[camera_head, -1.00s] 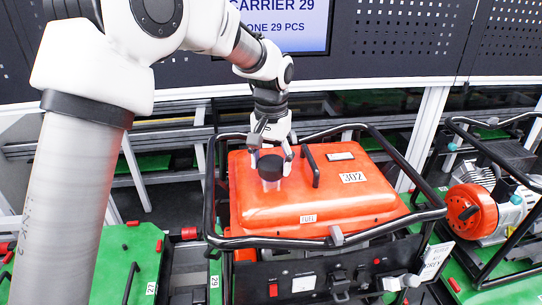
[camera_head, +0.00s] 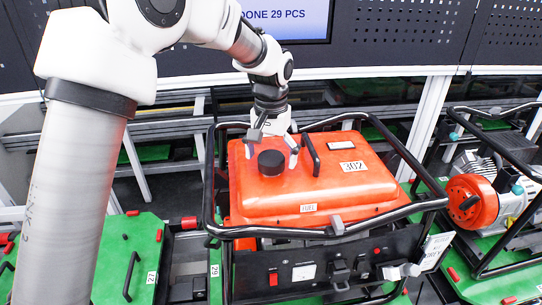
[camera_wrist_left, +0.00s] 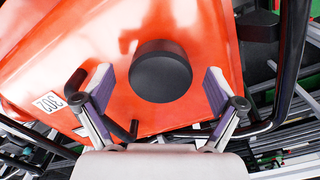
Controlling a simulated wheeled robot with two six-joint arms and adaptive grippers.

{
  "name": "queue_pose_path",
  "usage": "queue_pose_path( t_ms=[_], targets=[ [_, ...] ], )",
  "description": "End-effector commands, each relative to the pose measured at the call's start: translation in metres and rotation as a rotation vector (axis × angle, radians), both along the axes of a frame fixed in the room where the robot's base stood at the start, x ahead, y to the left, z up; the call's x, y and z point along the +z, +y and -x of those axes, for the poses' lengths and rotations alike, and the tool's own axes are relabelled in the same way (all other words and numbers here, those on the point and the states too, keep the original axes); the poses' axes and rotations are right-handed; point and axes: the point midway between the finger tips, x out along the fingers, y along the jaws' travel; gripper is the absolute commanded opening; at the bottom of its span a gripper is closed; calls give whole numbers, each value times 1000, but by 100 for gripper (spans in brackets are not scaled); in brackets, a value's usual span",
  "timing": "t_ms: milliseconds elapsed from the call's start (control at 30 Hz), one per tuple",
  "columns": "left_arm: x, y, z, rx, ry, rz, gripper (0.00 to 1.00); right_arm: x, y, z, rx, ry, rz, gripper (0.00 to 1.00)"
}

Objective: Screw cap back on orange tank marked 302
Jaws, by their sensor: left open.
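The orange tank (camera_head: 325,190) marked 302 sits inside a black tube frame; its 302 label also shows in the left wrist view (camera_wrist_left: 50,103). The black cap (camera_head: 271,163) is on the tank's top, near its left end. In the left wrist view the round cap (camera_wrist_left: 160,72) lies ahead of and between the two fingers. My left gripper (camera_head: 272,146) is open just behind the cap; in the left wrist view the open gripper (camera_wrist_left: 158,92) has its pads apart from the cap on both sides. My right gripper is not in view.
A black handle (camera_head: 311,156) stands on the tank close to the left gripper's right finger. The black tube frame (camera_head: 330,232) surrounds the tank. A second machine with an orange round housing (camera_head: 472,201) stands at right. A green pallet (camera_head: 130,250) is at left.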

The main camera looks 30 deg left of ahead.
Motion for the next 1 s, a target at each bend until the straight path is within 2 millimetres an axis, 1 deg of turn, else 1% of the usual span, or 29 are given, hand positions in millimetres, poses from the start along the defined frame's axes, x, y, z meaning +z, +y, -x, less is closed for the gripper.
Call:
queue_pose_path(
  t_ms=[133, 233, 367, 500, 633, 700, 767, 1000],
  targets=[
    [4, 0, 0, 0, -1, 0, 94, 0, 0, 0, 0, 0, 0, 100],
    [17, 0, -1, 0, -3, 0, 94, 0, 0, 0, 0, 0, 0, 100],
    [48, 0, -1, 0, -6, -1, 94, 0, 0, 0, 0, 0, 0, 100],
    [84, 0, 0, 0, -5, -1, 94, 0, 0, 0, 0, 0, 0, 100],
    [109, 0, 0, 0, -3, 0, 94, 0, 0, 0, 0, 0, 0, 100],
    [116, 0, 0, 0, -2, -1, 94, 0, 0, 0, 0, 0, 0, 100],
    [119, 0, 0, 0, -1, 0, 94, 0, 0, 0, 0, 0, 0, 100],
    [120, -1, 1, 0, 0, 0, 94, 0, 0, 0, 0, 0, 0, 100]
  ],
)
